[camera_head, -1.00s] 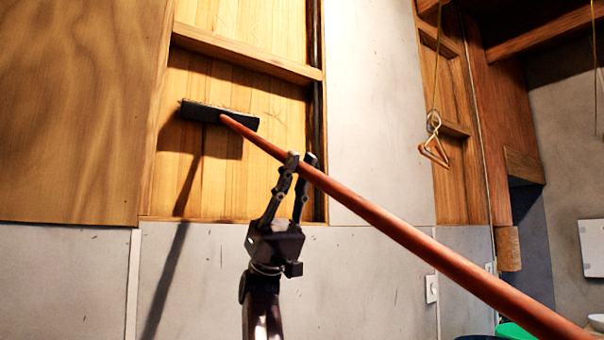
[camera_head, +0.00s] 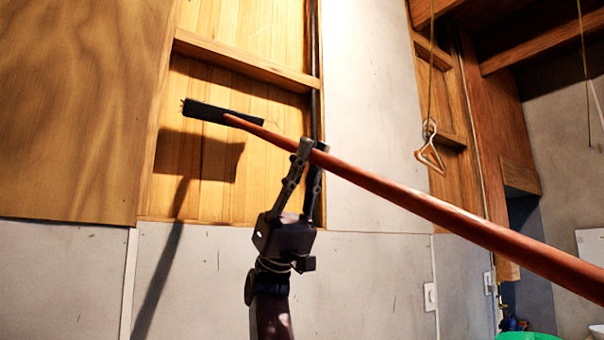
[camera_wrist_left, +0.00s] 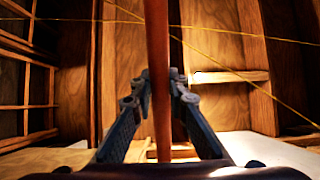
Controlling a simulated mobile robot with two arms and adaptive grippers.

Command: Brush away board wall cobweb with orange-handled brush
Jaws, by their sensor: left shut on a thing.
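The brush has a long orange-brown handle (camera_head: 430,207) and a dark, flat head (camera_head: 207,112). My left gripper (camera_head: 314,150) is shut on the handle a little below the head. The handle runs from the head at upper left down to the right edge. The head is in front of the recessed board wall (camera_head: 200,190), and its shadow falls on the boards below it. I cannot tell whether the head touches the boards. No cobweb can be made out. In the left wrist view the handle (camera_wrist_left: 158,75) stands upright between the fingers. My right gripper is not in view.
A wooden crossbar (camera_head: 245,60) spans the board recess above the brush head. A plywood panel (camera_head: 75,110) is at left, and grey panels (camera_head: 70,280) are below. A hanger (camera_head: 430,152) hangs on a cord at right. A green object (camera_head: 525,336) shows at the bottom right.

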